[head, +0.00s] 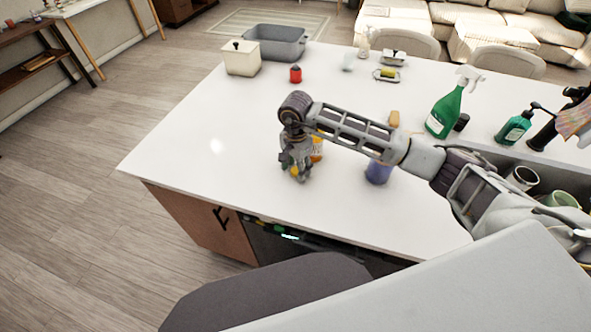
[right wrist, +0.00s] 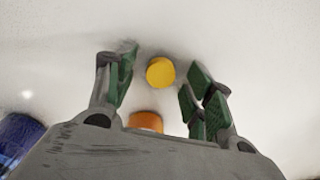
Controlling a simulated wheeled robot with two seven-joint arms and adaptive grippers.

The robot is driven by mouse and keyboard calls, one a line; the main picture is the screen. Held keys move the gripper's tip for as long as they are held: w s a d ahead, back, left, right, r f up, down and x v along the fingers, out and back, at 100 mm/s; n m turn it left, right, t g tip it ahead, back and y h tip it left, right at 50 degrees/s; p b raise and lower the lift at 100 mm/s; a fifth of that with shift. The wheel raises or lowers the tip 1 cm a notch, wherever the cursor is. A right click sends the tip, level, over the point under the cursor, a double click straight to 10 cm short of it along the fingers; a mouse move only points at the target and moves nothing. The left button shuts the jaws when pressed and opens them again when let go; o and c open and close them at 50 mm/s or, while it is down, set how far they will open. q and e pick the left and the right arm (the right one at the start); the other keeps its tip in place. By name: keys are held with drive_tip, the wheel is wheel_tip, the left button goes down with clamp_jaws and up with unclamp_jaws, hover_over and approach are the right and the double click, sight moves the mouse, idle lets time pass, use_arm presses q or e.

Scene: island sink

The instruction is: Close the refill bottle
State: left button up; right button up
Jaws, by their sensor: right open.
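An orange bottle (head: 317,150), which seems to be the refill bottle, stands on the white island top, partly hidden behind my right gripper (head: 298,172). A small yellow round piece, apparently its cap, shows between the fingers at the gripper (head: 294,170). In the right wrist view the yellow disc (right wrist: 160,72) lies between the two open green-padded fingers (right wrist: 162,85), touching neither. The orange bottle (right wrist: 145,121) shows there just above the gripper body's edge, mostly hidden. My right gripper points down, open and empty. My left gripper is not in view.
A purple container (head: 378,174) stands under my right forearm. A red jar (head: 295,74) and cream canister (head: 241,60) stand farther back. The counter's left is clear.

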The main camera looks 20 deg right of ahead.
sight(295, 170)
idle(0.4)
drive_tip(key=c, duration=0.8)
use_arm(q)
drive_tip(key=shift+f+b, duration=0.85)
use_arm(e)
drive_tip(key=shift+r, duration=5)
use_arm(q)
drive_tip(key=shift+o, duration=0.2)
